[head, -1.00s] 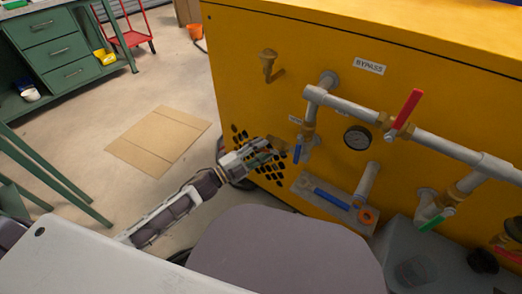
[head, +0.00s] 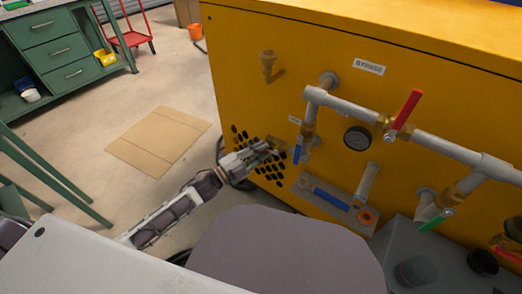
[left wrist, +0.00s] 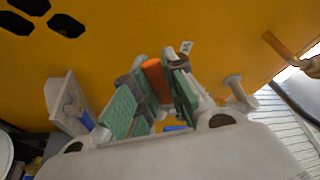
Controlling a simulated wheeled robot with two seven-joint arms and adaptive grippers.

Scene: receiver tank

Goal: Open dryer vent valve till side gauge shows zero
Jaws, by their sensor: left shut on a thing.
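The yellow dryer cabinet (head: 300,70) fills the right half of the head view. My left gripper (head: 268,152) is at its front face, beside the dark vent holes (head: 243,143) and left of a small blue lever (head: 298,149). In the left wrist view its green-padded fingers (left wrist: 158,98) are shut on an orange-brown cylindrical piece (left wrist: 156,78); I cannot tell whether it is the vent valve's handle. A round dark gauge (head: 357,138) sits right of the blue lever; its reading is too small to tell. My right gripper is not in view.
Grey pipes (head: 340,105) with a red lever (head: 407,108) and a green lever (head: 436,221) cross the panel under the BYPASS label (head: 369,67). A grey plate (head: 311,185) carries a blue-handled part. Cardboard (head: 158,142) lies on the open floor at left.

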